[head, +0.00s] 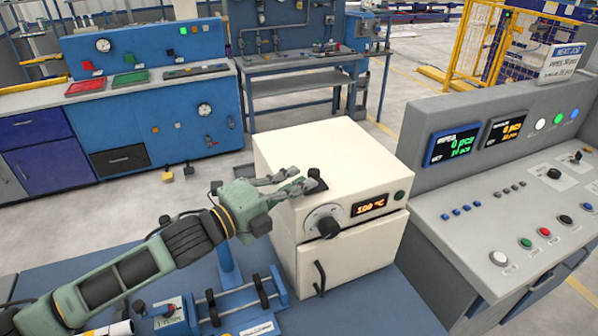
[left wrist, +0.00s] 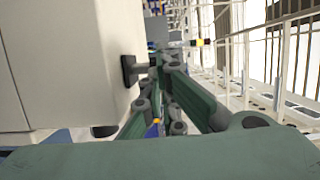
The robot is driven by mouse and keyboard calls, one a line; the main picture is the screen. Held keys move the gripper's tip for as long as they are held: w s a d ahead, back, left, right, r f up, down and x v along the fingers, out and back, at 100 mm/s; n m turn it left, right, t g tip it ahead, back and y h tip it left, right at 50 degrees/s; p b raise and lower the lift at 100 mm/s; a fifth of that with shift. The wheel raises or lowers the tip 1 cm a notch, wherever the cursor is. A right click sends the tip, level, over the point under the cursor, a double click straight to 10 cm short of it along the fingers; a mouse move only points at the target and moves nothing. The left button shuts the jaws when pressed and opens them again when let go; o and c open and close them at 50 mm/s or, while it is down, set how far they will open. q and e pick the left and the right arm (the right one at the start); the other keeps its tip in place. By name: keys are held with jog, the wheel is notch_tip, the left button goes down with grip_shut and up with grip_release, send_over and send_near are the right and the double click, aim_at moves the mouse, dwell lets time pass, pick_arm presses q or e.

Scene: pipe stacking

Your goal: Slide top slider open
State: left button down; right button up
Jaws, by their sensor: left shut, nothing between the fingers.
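The white oven-like box (head: 330,150) stands on the blue bench, with a dial (head: 326,224), a lit "100 °C" display (head: 370,205) and a door handle (head: 320,277) on its front. A small dark slider (head: 316,184) sits on its top near the front edge. In the left wrist view a dark handle (left wrist: 128,70) stands out from the pale box wall. My left gripper (head: 302,180) is shut and empty, its fingertips right by the slider; contact cannot be told. The fingers (left wrist: 165,65) lie beside the handle in the left wrist view. My right gripper is not in view.
A control console (head: 500,225) with buttons and screens stands close at the right. A blue clamp fixture (head: 235,305) lies on the bench in front of the box. Bare blue bench top (head: 370,305) shows at the front right.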

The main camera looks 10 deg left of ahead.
aim_at(321, 188)
pick_arm(q)
jog(key=shift+w+d, duration=0.25)
jog(key=w+d, duration=0.1)
jog(key=d, duration=0.1)
jog(key=w+d, duration=0.2)
jog(key=shift+w+d+r+p, duration=0.1)
jog(key=shift+d+p, duration=0.2)
jog(key=shift+a, duration=0.1)
